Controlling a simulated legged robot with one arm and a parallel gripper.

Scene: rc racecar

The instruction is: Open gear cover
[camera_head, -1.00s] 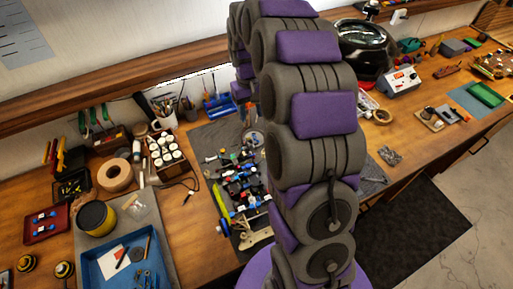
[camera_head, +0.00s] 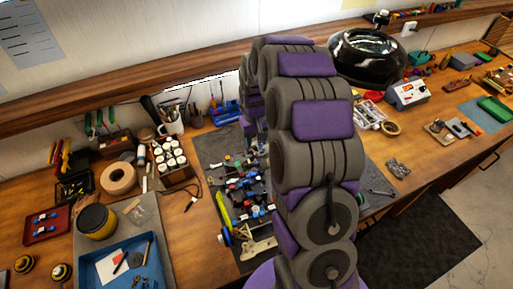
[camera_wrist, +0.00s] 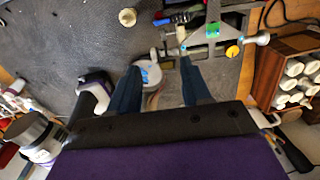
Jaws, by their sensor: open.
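The racecar chassis (camera_head: 247,190), with many small coloured parts, lies on the dark mat in the head view, partly hidden behind my arm. In the wrist view, part of the chassis (camera_wrist: 213,45) shows at upper right, with a green block and a yellow knob. My gripper (camera_wrist: 158,66) is open, its two blue fingers apart. A round pale piece with blue on it (camera_wrist: 147,74) appears between the fingers, seemingly below them; contact cannot be told. I cannot tell which part is the gear cover. In the head view my arm hides the gripper.
A rack of white-capped bottles (camera_head: 172,160) stands left of the mat; it also shows in the wrist view (camera_wrist: 298,80). A blue tray (camera_head: 122,265) and tape roll (camera_head: 118,178) are farther left. A black domed object (camera_head: 368,57) stands at the back right. Part of the mat (camera_wrist: 60,40) is bare.

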